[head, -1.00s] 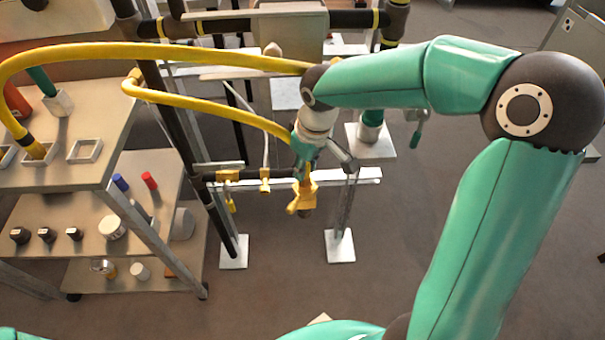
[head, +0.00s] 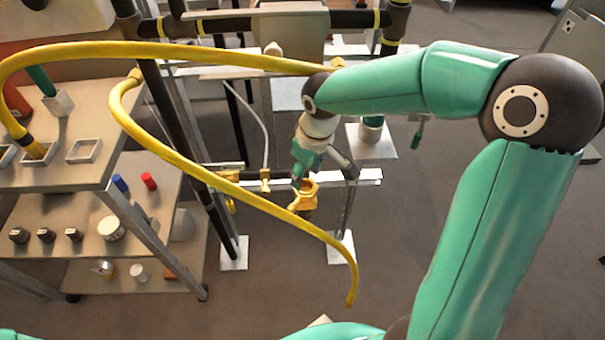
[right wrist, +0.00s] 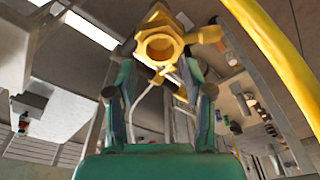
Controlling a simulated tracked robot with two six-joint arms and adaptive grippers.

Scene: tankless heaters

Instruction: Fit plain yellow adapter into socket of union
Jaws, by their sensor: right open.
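The yellow union (head: 304,196) is on the low rail of the frame in the head view. Its round open socket faces my right wrist camera (right wrist: 160,46). My right gripper (head: 298,181) is open just above and beside it. In the right wrist view its fingers (right wrist: 158,75) stand apart with no adapter between them, and the union shows beyond their tips. A yellow hose (head: 200,172) hangs loose, its plain end (head: 350,300) low and right of the union; this end may be the plain adapter. The hose also crosses the right wrist view (right wrist: 270,50). My left gripper is out of view.
A second yellow hose end, dark-banded, stands in a square holder (head: 38,151) on the cart (head: 60,178) at left. Dark and grey posts (head: 215,215) flank the union. The floor right of the frame is clear.

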